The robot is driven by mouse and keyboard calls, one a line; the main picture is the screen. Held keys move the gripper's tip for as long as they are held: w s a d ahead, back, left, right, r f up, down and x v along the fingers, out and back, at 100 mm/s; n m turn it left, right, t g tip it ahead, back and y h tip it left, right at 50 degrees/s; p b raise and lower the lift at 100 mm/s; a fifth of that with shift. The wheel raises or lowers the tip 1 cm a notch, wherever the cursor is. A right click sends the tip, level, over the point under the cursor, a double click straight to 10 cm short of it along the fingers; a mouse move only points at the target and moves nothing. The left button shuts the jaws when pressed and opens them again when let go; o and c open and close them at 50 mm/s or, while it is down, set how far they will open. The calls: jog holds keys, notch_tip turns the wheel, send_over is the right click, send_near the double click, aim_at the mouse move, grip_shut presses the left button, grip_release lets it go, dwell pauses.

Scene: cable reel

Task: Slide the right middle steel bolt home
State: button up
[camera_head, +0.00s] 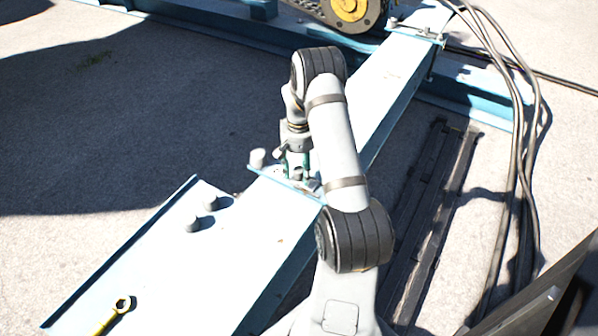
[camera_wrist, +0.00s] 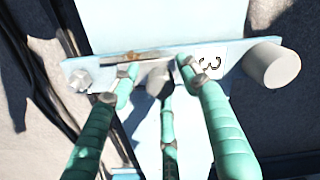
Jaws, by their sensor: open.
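My gripper (camera_head: 299,174) hangs over a flange plate on the pale blue beam, partly hidden by my arm. In the wrist view its green fingers (camera_wrist: 160,76) are open, with tips on both sides of a grey steel bolt (camera_wrist: 157,77) in the plate's middle. A third finger reaches the bolt from below and partly hides it. I cannot tell whether the fingers touch the bolt. The flange plate (camera_wrist: 225,58) also carries a thick grey bolt (camera_wrist: 271,66) protruding at its right end and a smaller one (camera_wrist: 80,79) at its left end. The thick bolt also shows in the head view (camera_head: 258,158).
Two grey pegs (camera_head: 210,203) (camera_head: 193,224) stand on the near part of the beam (camera_head: 170,270). A yellow wrench (camera_head: 113,316) lies near its front. Cables (camera_head: 531,150) hang at right. A yellow-hubbed wheel (camera_head: 350,8) is at the back.

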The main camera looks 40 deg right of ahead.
jog(key=c, duration=1.1)
grip_shut()
